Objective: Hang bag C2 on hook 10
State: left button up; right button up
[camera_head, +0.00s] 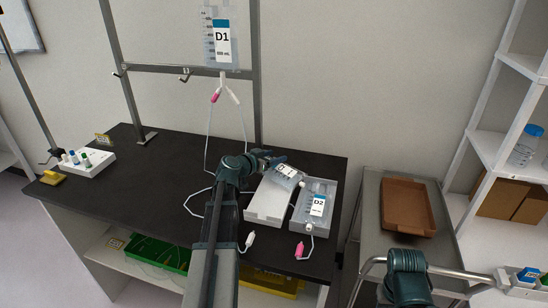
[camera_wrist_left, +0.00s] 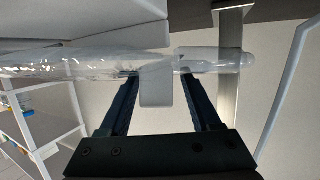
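A clear bag (camera_head: 287,175) with a white and blue label lies tilted over the left white tray (camera_head: 265,210); its label is too small to read surely. My left gripper (camera_head: 275,159) is at the bag's upper end. In the left wrist view, its two dark fingers (camera_wrist_left: 158,82) stand apart, with a white tab (camera_wrist_left: 155,88) between them and clear gaps on both sides. The clear bag (camera_wrist_left: 80,64) runs across the fingertips. My right arm's teal joint (camera_head: 407,272) shows at the bottom right; its fingers do not. I cannot make out hook numbers.
Bag D1 (camera_head: 221,36) hangs from the metal rack, its tubes reaching down to the black table (camera_head: 170,180). Bag D2 (camera_head: 317,207) lies in the right white tray (camera_head: 325,188). Bare hooks (camera_head: 185,76) show on the bar. A cart with a brown tray (camera_head: 405,207) stands right.

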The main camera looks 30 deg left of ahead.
pick_arm(q)
jog(key=shift+r, duration=0.2)
jog(key=shift+s+r+p, duration=0.2)
jog(key=shift+s+p, duration=0.1)
jog(key=shift+p, duration=0.1)
jog(key=p+v, duration=0.3)
jog(key=v, duration=0.8)
jog(key=shift+s, duration=0.2)
jog(key=shift+a, duration=0.1)
